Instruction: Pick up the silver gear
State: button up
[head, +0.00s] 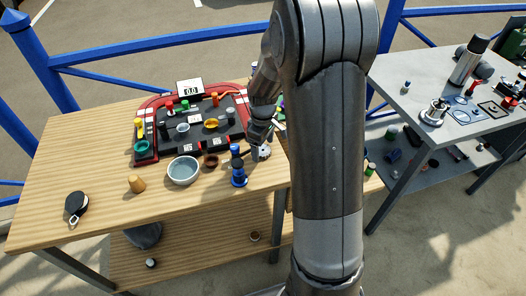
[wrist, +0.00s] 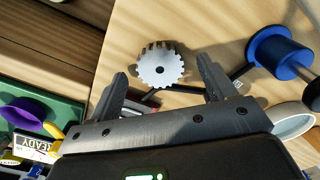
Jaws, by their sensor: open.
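The silver gear (wrist: 160,68) is a toothed disc with a dark centre hole. In the wrist view it lies on the wooden table, just beyond and between my fingertips. My gripper (wrist: 166,78) is open, with one finger to each side of the gear and nothing held. In the head view the gear (head: 262,152) is small and pale, on the table right of the blue spool-like object, with my gripper (head: 259,147) right over it. My arm hides part of the table there.
A blue spool-like object (wrist: 284,53) stands close right of the gear in the wrist view. A dark rod lies just below the gear. In the head view, a bowl (head: 183,171), a red-edged dark tray (head: 190,128) with several small items and a wooden cup (head: 137,184) stand left.

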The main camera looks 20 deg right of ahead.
jog(key=shift+f, duration=0.45)
jog(key=c, duration=1.2)
jog(key=shift+r, duration=0.1)
